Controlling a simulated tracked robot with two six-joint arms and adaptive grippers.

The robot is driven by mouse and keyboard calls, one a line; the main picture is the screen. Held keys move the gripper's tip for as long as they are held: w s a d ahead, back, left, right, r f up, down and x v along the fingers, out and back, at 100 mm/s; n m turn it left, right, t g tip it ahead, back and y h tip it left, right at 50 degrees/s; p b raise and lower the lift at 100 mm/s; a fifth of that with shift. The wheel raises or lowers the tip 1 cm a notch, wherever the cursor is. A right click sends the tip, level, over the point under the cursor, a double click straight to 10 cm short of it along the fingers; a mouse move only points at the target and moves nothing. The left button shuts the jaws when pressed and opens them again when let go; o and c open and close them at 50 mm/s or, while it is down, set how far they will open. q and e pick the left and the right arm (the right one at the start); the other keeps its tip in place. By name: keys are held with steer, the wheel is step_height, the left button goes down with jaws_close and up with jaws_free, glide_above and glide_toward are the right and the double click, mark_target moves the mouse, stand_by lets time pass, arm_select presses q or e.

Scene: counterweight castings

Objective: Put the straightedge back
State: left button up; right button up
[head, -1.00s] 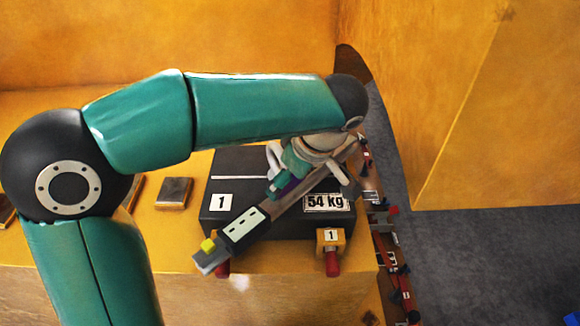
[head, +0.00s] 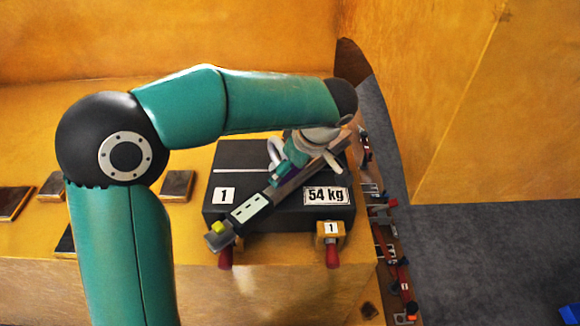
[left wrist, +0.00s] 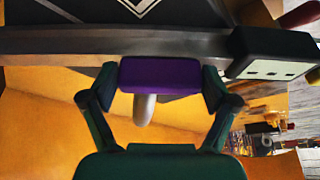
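The straightedge is a long grey bar (left wrist: 60,45) with a purple grip (left wrist: 160,76) and a dark block with pale marks (left wrist: 268,68). In the head view the straightedge (head: 219,239) lies diagonally across the front of the black casting, its yellow-marked end at the lower left. My left gripper (left wrist: 160,88) has a finger on each side of the purple grip and is shut on it. In the head view the left gripper (head: 284,172) is partly hidden by its own wrist. Whether the bar touches the casting I cannot tell. My right gripper is not in view.
The black casting (head: 235,165), marked 1 and 54 kg, sits on the yellow bench (head: 190,240). Two red-handled pieces (head: 332,256) stand at its front. Small metal blocks (head: 176,185) lie to the left. A rack with several tools (head: 383,225) runs along the right edge, beside grey floor.

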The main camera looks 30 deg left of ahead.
arm_select(q)
steer(key=shift+o, duration=0.6)
steer(key=shift+r, duration=0.1)
